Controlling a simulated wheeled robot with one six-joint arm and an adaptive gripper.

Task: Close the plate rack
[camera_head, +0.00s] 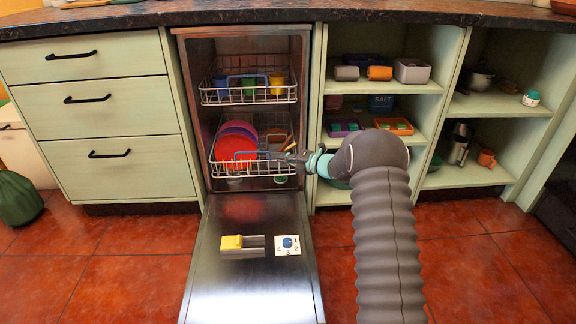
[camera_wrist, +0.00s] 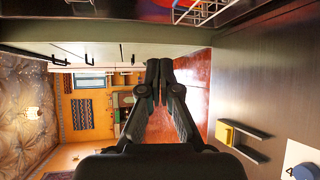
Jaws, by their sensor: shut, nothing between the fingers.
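The plate rack (camera_head: 222,166) is the lower wire basket of the open dishwasher. It holds a red plate (camera_head: 234,148) and a purple plate behind it, with utensils at the right. The rack has a blue handle bar at its front. My gripper (camera_head: 288,157) is at the right front of the rack in the head view; I cannot tell whether it touches the rack. In the wrist view my gripper (camera_wrist: 160,66) has its fingers together with nothing between them. A bit of a white wire basket (camera_wrist: 200,12) shows at the top of the wrist view.
The dishwasher door (camera_head: 250,290) lies open below the rack, with a yellow-and-grey holder (camera_head: 240,245) and a numbered dial (camera_head: 288,244) on it. The upper basket (camera_head: 247,96) holds cups. Drawers (camera_head: 100,115) stand left, open shelves (camera_head: 390,105) right.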

